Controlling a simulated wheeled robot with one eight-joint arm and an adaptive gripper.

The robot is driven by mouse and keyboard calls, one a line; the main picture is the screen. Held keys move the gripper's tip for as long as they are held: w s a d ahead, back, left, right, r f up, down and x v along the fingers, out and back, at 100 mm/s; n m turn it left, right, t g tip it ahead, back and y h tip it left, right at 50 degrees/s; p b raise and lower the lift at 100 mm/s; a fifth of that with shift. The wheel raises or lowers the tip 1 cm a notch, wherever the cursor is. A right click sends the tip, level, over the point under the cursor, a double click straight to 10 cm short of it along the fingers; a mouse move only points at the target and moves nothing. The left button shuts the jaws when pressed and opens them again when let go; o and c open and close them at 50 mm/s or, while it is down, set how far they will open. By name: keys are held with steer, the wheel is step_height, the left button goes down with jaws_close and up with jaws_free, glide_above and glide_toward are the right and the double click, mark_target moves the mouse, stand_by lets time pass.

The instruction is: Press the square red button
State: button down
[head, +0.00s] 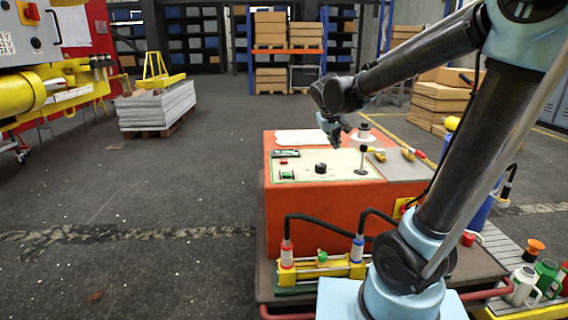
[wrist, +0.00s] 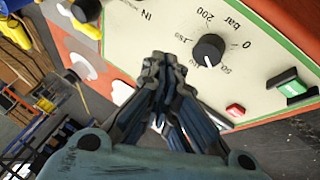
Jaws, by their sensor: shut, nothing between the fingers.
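A small red button (head: 283,161) sits on the cream control panel (head: 345,164) on top of the orange box (head: 330,196). In the wrist view the red button (wrist: 235,110) is near the panel's lower edge, below the black dial knob (wrist: 208,50). It looks clear of the fingers. My gripper (head: 337,146) is above the back part of the panel, to the right of the button in the head view. In the wrist view my gripper (wrist: 163,62) has its fingertips together with nothing held. The fingers cover part of the panel.
A green switch (wrist: 291,88) is close to the button. The black knob (head: 321,168) and an upright black-topped lever (head: 361,160) stand on the panel. Red-and-yellow tools (head: 413,154) lie at right. Hoses and a yellow manifold (head: 320,267) are in front.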

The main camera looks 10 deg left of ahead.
steer(key=w+a+n+t, duration=0.15)
steer(key=w+a, duration=0.35)
steer(key=a, duration=0.6)
steer(key=n+t+y, duration=0.1)
glide_above(282, 160)
steer(key=shift+a+r, duration=0.1)
steer(key=shift+r, duration=0.2)
steer(key=shift+f, duration=0.1)
steer(key=shift+f, duration=4.3)
steer(key=shift+f, duration=0.85)
steer(key=shift+r, duration=0.9)
